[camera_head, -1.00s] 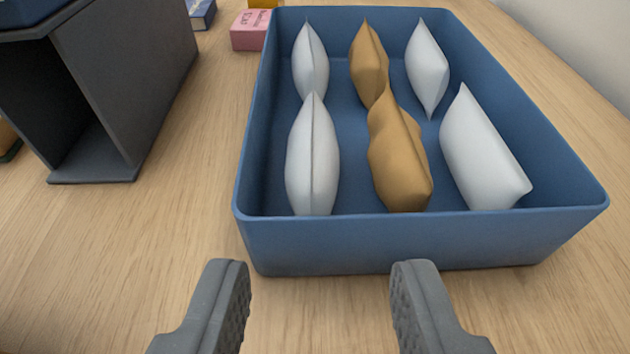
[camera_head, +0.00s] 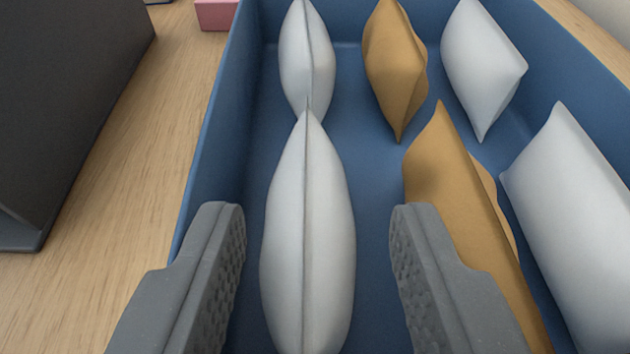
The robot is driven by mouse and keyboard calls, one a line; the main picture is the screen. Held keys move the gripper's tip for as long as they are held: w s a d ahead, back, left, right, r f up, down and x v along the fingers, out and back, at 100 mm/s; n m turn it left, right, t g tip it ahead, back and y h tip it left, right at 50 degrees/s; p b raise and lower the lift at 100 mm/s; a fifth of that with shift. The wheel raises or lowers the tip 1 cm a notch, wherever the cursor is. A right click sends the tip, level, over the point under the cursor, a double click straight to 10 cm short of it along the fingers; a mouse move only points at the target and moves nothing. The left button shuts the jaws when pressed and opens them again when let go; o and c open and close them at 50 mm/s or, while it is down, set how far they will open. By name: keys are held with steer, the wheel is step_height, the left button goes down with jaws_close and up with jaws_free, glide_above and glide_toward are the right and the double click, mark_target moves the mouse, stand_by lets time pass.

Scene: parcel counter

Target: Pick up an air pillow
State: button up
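A blue tray (camera_head: 352,160) holds several pillows standing on edge in two rows. White air pillows stand at front left (camera_head: 308,250), back left (camera_head: 306,60), back right (camera_head: 484,62) and front right (camera_head: 580,220). Two tan pillows stand in the middle column, one at the back (camera_head: 395,65) and one at the front (camera_head: 450,190). My gripper (camera_head: 316,225) is open, with one finger on each side of the front left white pillow. Gaps show between that pillow and both fingers. The right finger overlaps the front tan pillow in the picture; I cannot tell whether they touch.
A dark grey box-like holder (camera_head: 65,110) stands on the wooden counter (camera_head: 150,160) left of the tray. A pink box (camera_head: 215,14) is beyond the tray's left side. Bare counter lies between holder and tray.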

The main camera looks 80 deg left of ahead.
steer(key=shift+a+f, duration=0.65)
steer(key=shift+f, duration=0.15)
steer(key=shift+w+f, duration=0.1)
steer(key=shift+w, duration=0.15)
steer(key=shift+s, duration=0.15)
steer(key=shift+r, duration=0.2)
steer(key=c, duration=0.6)
